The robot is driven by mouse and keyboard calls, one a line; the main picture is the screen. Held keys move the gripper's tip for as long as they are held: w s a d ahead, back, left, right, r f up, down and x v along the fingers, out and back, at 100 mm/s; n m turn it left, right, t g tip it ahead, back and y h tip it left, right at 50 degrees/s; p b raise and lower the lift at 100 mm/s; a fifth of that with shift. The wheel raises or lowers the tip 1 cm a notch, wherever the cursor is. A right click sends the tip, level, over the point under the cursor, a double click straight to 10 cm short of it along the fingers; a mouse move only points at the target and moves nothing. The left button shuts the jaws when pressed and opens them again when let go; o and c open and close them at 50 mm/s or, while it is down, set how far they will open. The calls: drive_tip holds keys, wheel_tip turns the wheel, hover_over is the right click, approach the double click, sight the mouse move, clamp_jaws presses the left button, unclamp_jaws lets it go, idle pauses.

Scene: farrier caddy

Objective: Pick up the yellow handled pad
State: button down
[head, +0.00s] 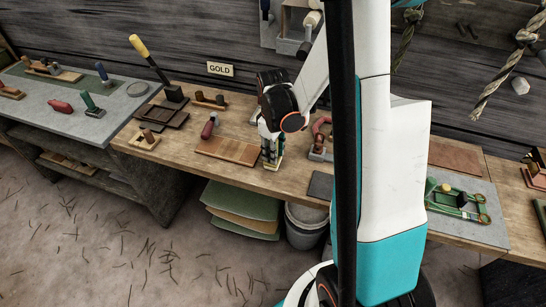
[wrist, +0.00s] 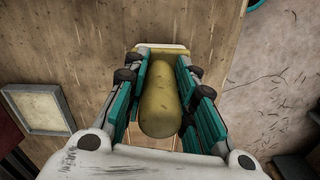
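The yellow handled pad shows in the wrist view as a rounded yellow handle (wrist: 160,100) between my two fingers, with a pale base edge beyond the fingertips. In the head view its pale base (head: 271,164) shows at the front edge of the wooden bench, below my gripper (head: 270,152). My gripper (wrist: 164,58) points down with a finger on each side of the handle. The fingers are close to the handle, but whether they press on it cannot be made out. The base appears to rest on the bench top.
A brown board (head: 228,150) lies just left of my gripper. A red-handled tool (head: 209,127) is behind it, and a red clamp-like tool (head: 320,135) stands to the right. A dark flat pad (head: 321,186) lies at the front edge. A grey bucket (head: 305,222) stands below.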

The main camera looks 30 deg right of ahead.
drive_tip(key=shift+r, duration=0.1)
wheel_tip(320, 180, up, 20)
drive_tip(key=p, duration=0.5)
drive_tip(key=shift+p, duration=0.4)
drive_tip(key=c, duration=2)
unclamp_jaws()
clamp_jaws()
